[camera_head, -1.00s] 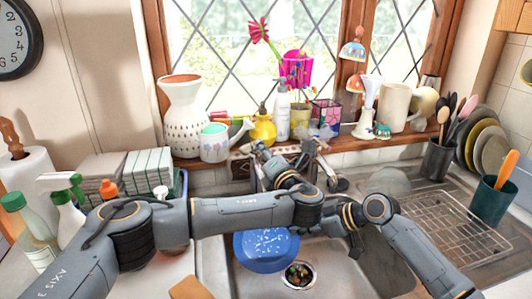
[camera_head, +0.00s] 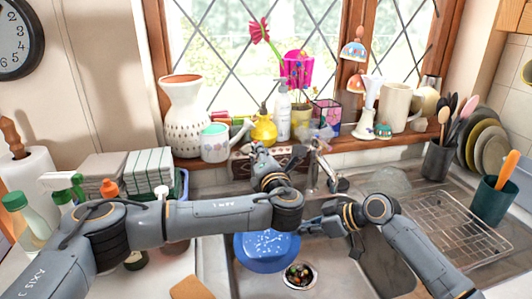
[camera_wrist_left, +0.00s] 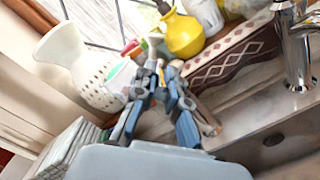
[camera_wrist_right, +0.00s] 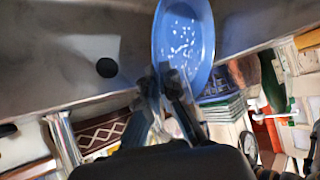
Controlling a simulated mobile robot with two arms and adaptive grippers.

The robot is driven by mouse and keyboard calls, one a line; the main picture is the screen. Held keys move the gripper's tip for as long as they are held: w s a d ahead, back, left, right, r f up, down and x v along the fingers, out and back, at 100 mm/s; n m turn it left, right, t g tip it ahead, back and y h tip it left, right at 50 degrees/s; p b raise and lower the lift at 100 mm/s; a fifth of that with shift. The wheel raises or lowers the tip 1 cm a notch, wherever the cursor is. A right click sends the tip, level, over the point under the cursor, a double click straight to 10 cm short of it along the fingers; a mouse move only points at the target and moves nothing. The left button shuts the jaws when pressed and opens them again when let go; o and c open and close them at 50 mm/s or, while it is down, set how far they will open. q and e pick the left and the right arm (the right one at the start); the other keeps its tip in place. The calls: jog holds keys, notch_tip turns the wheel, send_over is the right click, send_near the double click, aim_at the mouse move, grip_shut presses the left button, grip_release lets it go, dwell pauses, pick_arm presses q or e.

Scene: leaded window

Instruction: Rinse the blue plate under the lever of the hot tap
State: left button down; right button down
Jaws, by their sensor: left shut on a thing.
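The blue plate (camera_head: 266,251) is in the left part of the sink basin, tilted, with white specks on its face. It also shows in the right wrist view (camera_wrist_right: 183,42). My right gripper (camera_head: 306,226) is at the plate's right rim, its fingertips (camera_wrist_right: 160,72) close together there; whether the rim is between them is unclear. I see no clear water stream.
The sill holds a yellow vase (camera_head: 264,130), a watering can (camera_head: 215,142) and a white soap bottle (camera_head: 282,113). A drying rack (camera_head: 450,225) stands right of the basin. The drain (camera_head: 299,275) is right of the plate. Cleaning bottles (camera_head: 30,222) crowd the left counter.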

pick_arm(q)
jog(key=shift+s+a+f+m+h, duration=0.1)
jog(key=shift+a+m+h, duration=0.1)
jog(key=shift+m+h, duration=0.4)
jog(key=shift+s+a+m+h, duration=0.1)
jog(key=shift+a+m+h, duration=0.15)
jog(key=shift+h, duration=0.55)
jog(key=c, duration=1.4)
grip_release()
jog(key=s, duration=0.4)
jog(key=s+d, duration=0.1)
jog(key=s, duration=0.7)
jog(key=shift+d, duration=0.25)
jog(key=shift+w, duration=0.1)
